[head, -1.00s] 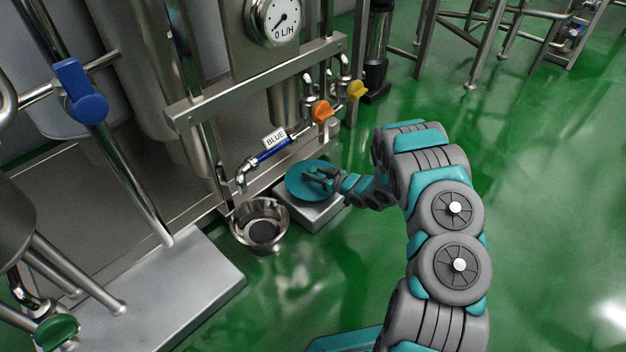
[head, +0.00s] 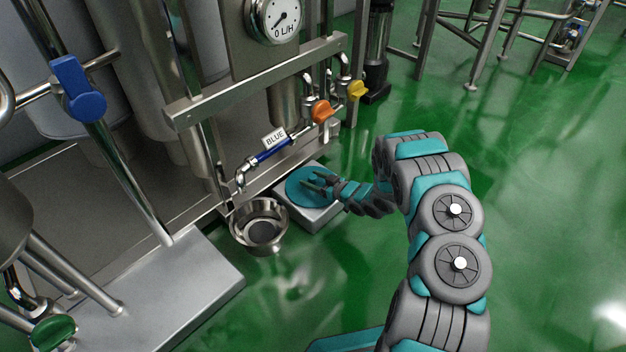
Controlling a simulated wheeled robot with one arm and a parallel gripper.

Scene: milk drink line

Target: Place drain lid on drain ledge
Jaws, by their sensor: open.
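The drain lid (head: 297,192) is a round teal disc. It lies flat on top of the drain ledge (head: 317,217), a low pale grey block on the floor beside the metal frame. A grey rim of the ledge shows around the lid. My gripper (head: 312,181) is over the middle of the lid, reaching in from the right, with its jaws open. The fingers are small and dark here, and whether they still touch the lid's handle I cannot tell. The handle is mostly hidden by the fingers.
A round steel drain bowl (head: 247,237) stands close to the left of the ledge. A pipe with a blue valve (head: 267,155) and a BLUE tag hangs just above. Orange (head: 321,111) and yellow (head: 357,91) valve handles are behind. Green floor to the right is clear.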

